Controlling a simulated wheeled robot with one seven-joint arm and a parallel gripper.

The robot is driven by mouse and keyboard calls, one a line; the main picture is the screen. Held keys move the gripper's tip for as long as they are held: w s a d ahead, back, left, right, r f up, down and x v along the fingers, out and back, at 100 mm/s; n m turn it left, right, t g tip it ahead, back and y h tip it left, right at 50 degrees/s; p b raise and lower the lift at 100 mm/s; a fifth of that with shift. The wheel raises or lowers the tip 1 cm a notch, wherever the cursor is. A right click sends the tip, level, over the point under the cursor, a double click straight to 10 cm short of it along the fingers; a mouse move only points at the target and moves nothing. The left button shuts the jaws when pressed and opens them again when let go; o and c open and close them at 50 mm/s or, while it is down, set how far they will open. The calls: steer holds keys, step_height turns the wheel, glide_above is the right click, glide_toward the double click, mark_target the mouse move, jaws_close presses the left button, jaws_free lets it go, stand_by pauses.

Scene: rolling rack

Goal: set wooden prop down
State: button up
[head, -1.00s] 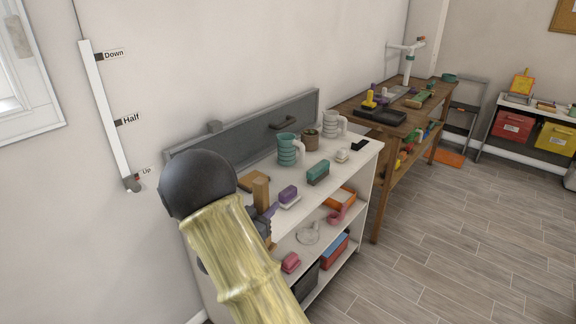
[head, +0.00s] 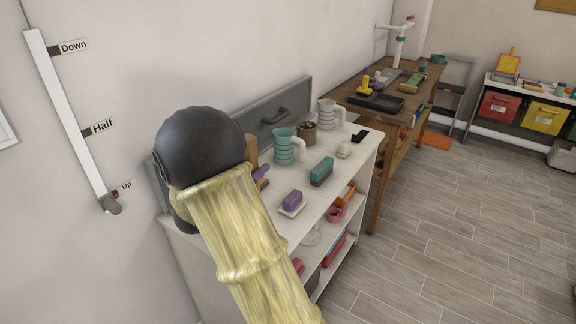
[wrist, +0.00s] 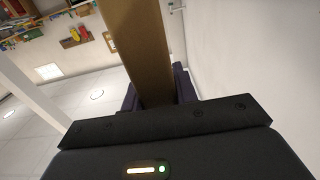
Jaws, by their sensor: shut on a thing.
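The wooden prop (wrist: 140,50) is a long brown bar held between the dark purple fingers of my gripper (wrist: 157,93) in the wrist view. My gripper is shut on it. In the head view only a small upright part of the prop (head: 251,148) shows past my arm, with a purple finger (head: 261,172) beside it. It is over the back left of the white rack top (head: 318,208), near the grey panel (head: 296,100). My arm hides the prop's lower end, so I cannot tell whether it touches anything.
A teal jug (head: 285,148), a plant pot (head: 307,133) and a pale jug (head: 327,114) stand along the panel. A purple block (head: 292,200) and a teal block (head: 321,171) sit nearer the front. A wall slider (head: 70,120) is at left; a wooden bench (head: 345,98) stands beyond.

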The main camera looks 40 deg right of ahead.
steer(key=shift+s, duration=0.2)
steer(key=shift+f, duration=3.1)
steer(key=shift+f, duration=2)
steer(key=o, duration=1.1)
